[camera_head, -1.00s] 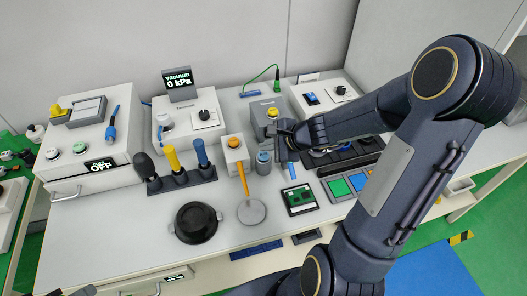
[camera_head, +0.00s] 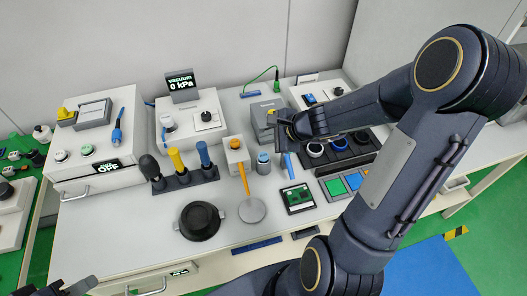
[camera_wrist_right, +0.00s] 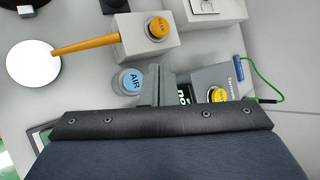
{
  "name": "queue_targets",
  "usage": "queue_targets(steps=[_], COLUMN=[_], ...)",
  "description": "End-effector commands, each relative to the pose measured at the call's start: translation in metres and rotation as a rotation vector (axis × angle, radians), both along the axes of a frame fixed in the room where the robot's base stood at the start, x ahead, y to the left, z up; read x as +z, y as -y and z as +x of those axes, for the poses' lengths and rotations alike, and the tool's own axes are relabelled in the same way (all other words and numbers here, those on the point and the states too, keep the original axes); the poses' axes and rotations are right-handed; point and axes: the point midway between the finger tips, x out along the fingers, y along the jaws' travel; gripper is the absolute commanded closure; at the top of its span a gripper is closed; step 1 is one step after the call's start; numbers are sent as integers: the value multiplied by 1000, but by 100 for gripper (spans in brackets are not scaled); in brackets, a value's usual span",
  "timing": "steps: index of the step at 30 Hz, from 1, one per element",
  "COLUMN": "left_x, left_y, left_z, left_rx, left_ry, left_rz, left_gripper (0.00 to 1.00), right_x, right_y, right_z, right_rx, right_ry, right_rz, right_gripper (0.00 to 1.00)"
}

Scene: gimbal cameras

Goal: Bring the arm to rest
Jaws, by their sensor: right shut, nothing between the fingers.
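My right arm reaches in from the right in the head view. Its gripper (camera_head: 283,135) is shut and empty, in front of the grey box with a yellow button (camera_head: 268,115) at the back of the bench. In the right wrist view, the gripper fingers (camera_wrist_right: 163,88) show between the blue-topped AIR cylinder (camera_wrist_right: 130,80) and that grey box (camera_wrist_right: 212,80). No object is held. Part of my left gripper (camera_head: 76,288) shows at the bottom left edge of the head view; its jaws cannot be made out.
A box with an orange button (camera_head: 236,155), a rack of coloured handles (camera_head: 185,180), a black round dish (camera_head: 199,221) and a green circuit board (camera_head: 297,198) stand on the white bench (camera_head: 100,240). A black tray with rings (camera_head: 340,155) lies below my right forearm.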

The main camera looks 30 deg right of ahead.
Motion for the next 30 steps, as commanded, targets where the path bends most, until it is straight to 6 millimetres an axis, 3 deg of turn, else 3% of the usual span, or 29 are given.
queue_targets(steps=[12, 14, 17, 20, 24, 30], left_x=[-1, -1, -1, -1, -1, -1], left_y=[0, 0, 0, 0, 0, 0], left_z=[0, 0, 0, 0, 0, 0], left_rx=[0, 0, 0, 0, 0, 0], left_ry=[0, 0, 0, 0, 0, 0], left_rz=[0, 0, 0, 0, 0, 0], left_gripper=[64, 64, 64, 64, 64, 64], right_x=[0, 6, 32, 68, 103, 106], right_y=[-1, -4, -21, -50, -85, -92], right_z=[0, -2, -12, -39, -102, -180], right_rx=[4, 32, 159, 392, 774, 1167], right_ry=[2, 18, 86, 193, 333, 414], right_rz=[-2, -16, -83, -215, -466, -803], right_gripper=[100, 100, 100, 100, 100, 100])
